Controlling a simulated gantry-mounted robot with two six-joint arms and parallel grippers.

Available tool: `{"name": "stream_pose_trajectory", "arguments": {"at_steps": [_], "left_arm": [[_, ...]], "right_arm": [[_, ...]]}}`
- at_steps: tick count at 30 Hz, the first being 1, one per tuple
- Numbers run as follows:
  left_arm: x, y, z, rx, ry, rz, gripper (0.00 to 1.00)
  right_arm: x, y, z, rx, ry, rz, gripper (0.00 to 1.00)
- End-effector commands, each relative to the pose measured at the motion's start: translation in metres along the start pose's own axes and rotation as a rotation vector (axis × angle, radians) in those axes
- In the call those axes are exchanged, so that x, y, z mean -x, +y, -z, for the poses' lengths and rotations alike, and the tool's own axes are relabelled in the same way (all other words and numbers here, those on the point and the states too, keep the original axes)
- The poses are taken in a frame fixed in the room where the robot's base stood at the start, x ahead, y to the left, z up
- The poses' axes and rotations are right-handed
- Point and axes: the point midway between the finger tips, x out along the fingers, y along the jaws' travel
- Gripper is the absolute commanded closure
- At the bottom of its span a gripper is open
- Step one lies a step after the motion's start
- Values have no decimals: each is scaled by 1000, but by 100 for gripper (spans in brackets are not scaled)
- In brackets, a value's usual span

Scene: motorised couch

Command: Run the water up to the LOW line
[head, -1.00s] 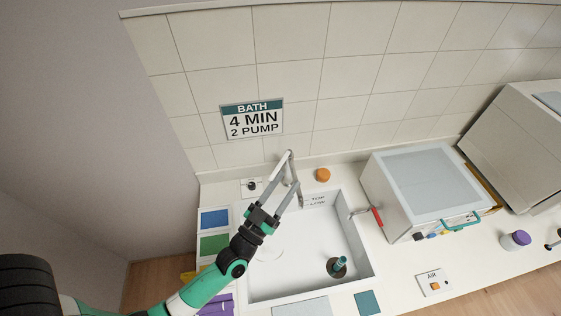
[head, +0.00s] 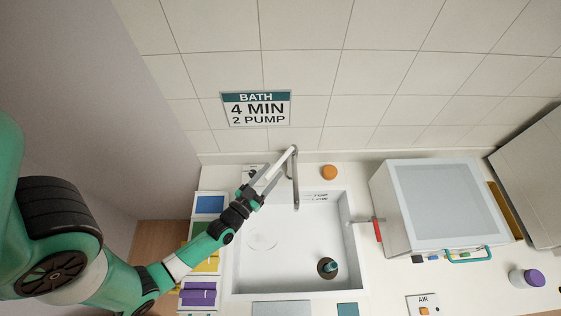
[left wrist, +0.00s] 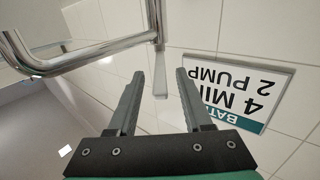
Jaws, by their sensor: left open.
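The grey metal tap (head: 294,178) stands at the back of the white sink (head: 357,262), its spout pointing into the basin. In the left wrist view the tap's pale lever (left wrist: 160,82) shows between my fingers, with clear gaps on both sides, and the spout (left wrist: 95,55) lies to the left. My left gripper (head: 264,178) is open beside the tap. TOP and LOW marks (head: 321,197) are on the sink's back wall. A teal plug-like piece (head: 330,267) stands at the dark drain. I cannot make out any water. My right gripper is out of view.
An orange knob-like piece (head: 329,172) is right of the tap. Coloured trays (head: 209,204) line the left edge. A BATH sign (head: 257,108) hangs on the tiled wall.

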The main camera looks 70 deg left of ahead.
Motion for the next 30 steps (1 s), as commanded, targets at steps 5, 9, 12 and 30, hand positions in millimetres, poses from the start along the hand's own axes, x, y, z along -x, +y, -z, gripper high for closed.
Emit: {"name": "stream_pose_trajectory", "arguments": {"at_steps": [5, 9, 12, 30], "left_arm": [[-36, 0, 0, 0, 1, 0, 50], [-50, 0, 0, 0, 1, -1, 50], [-53, 0, 0, -1, -1, -1, 50], [-53, 0, 0, -1, 0, -2, 100]], "right_arm": [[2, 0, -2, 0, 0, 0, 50], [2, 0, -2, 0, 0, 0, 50], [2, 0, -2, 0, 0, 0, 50], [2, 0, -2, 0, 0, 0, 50]]}}
